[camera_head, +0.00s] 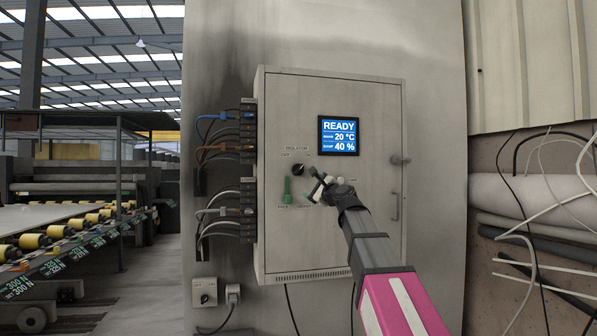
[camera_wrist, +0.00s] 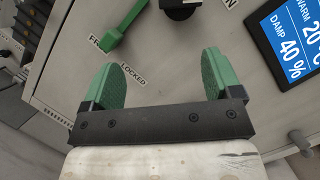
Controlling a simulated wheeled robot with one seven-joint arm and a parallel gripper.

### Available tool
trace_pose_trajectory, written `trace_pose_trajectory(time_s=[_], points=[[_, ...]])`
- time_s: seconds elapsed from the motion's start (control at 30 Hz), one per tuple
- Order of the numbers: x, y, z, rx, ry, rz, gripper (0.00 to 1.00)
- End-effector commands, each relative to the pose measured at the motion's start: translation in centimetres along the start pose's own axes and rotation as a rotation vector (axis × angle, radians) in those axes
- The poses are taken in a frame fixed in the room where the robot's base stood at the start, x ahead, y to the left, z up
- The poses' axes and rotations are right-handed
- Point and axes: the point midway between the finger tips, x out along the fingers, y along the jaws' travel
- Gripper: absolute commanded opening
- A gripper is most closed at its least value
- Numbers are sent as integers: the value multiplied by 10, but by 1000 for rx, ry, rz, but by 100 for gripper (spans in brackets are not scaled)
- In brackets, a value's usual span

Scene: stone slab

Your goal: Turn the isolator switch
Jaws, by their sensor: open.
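The isolator switch is a black rotary knob (camera_head: 298,170) under the word ISOLATOR on the grey cabinet door, with OFF at its upper left and ON at its upper right. Its pointer is too small to read. It is cut off at the top of the wrist view (camera_wrist: 180,8). Below it is a green lever (camera_head: 287,189), its lower end near FREE; LOCKED is to the right. The lever also shows in the wrist view (camera_wrist: 124,24). My gripper (camera_head: 318,188) is open and empty, right of the lever and below right of the knob. Its green pads (camera_wrist: 165,76) are apart.
A roller conveyor (camera_head: 70,230) stands left; loose hoses (camera_head: 540,200) hang right.

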Motion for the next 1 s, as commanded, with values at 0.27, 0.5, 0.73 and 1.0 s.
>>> trace_pose_trajectory(time_s=[0.27, 0.5, 0.73, 1.0], points=[[5, -26, 22, 77, -32, -53, 84], [28, -27, 22, 75, -31, -52, 84], [68, -29, 22, 74, -31, -50, 84], [106, -31, 23, 73, -30, -51, 84]])
